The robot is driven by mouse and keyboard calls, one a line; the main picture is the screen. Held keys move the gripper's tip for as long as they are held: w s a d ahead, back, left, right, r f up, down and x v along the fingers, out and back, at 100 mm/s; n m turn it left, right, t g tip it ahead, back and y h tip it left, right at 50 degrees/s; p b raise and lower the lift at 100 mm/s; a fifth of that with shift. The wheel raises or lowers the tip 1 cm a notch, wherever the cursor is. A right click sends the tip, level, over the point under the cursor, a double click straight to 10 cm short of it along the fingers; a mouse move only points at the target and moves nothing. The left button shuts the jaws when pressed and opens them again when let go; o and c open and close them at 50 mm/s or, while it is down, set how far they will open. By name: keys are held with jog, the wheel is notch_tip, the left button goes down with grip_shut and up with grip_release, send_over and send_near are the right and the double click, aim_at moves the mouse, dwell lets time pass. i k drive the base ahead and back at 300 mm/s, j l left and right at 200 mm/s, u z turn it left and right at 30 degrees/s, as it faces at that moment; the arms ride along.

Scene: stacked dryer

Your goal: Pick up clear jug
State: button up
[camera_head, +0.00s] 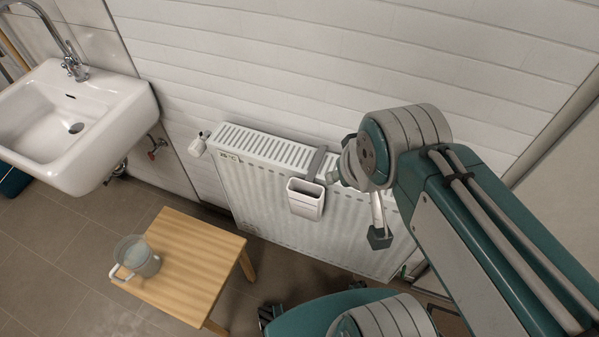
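The clear jug (146,262) stands upright on a small wooden stool (200,250) at the lower left. It is see-through grey, with a pale handle toward the lower left. My arm comes in from the right, and its wrist is in front of the radiator. Part of my gripper (379,236) shows below the wrist as a dark tip, well to the right of the jug and apart from it. The rest of the gripper is hidden behind my arm, so its opening cannot be seen.
A white radiator (270,205) stands against the panelled wall behind the stool, with a white holder (305,199) hanging on its front. A white sink (75,125) is at the upper left. The tiled floor (60,240) left of the stool is clear.

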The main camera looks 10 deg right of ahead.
aim_at(133, 252)
jog(key=j, duration=0.15)
jog(key=l+u, duration=0.15)
jog(key=u, duration=1.6)
jog(key=i+j+z, duration=0.35)
jog(key=j, duration=0.25)
jog(key=i+j+z, duration=0.35)
jog(key=j, duration=0.35)
jog(key=i, duration=0.05)
